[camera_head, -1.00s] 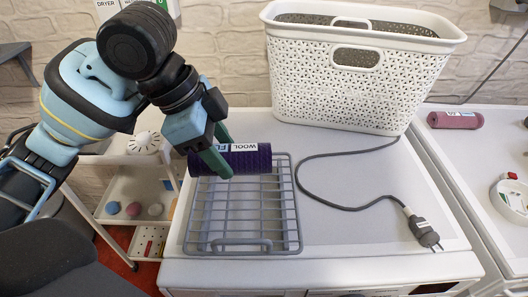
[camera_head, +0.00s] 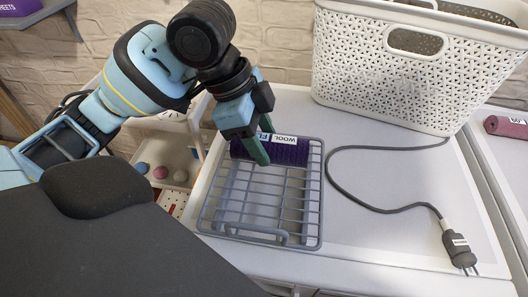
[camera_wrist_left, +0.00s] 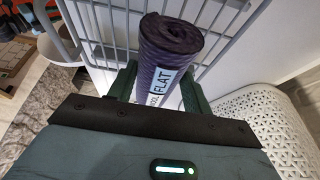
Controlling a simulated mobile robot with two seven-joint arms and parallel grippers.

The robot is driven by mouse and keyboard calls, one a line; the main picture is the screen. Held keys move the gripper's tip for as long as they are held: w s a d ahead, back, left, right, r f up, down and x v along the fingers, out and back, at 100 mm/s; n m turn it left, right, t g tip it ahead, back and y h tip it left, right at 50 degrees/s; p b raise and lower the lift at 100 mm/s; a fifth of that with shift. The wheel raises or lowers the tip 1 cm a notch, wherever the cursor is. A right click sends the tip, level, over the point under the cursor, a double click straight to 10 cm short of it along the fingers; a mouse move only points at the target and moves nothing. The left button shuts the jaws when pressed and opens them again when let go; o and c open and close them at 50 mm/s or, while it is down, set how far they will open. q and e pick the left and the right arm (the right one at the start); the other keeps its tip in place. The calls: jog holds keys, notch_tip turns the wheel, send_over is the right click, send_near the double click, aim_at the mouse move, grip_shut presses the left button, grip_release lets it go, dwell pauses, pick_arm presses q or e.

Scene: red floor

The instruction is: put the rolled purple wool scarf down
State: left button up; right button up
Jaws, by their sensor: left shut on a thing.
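The rolled purple wool scarf (camera_head: 285,153) has a white label band reading WOOL. It lies across the back part of a grey wire rack (camera_head: 240,233) on the white machine top; whether it touches the wires I cannot tell. My left gripper (camera_head: 263,150) is shut on the scarf, with its green fingers around the roll. My right gripper is not in view.
A white perforated laundry basket (camera_head: 400,75) stands behind on the right. A dark cable with a plug (camera_head: 459,247) curves over the top right of the rack. A maroon roll (camera_head: 505,127) lies at the far right. A shelf with balls (camera_head: 160,172) is at left.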

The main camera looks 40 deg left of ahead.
pick_arm(q)
jog(key=shift+f, duration=0.1)
notch_tip(320, 180, down, 3)
jog(key=shift+f+b, duration=0.1)
jog(key=shift+b, duration=0.45)
jog(key=shift+f, duration=0.2)
jog(key=shift+r, duration=0.1)
jog(key=o, duration=1)
jog(key=shift+c, duration=0.2)
jog(key=shift+o, duration=0.2)
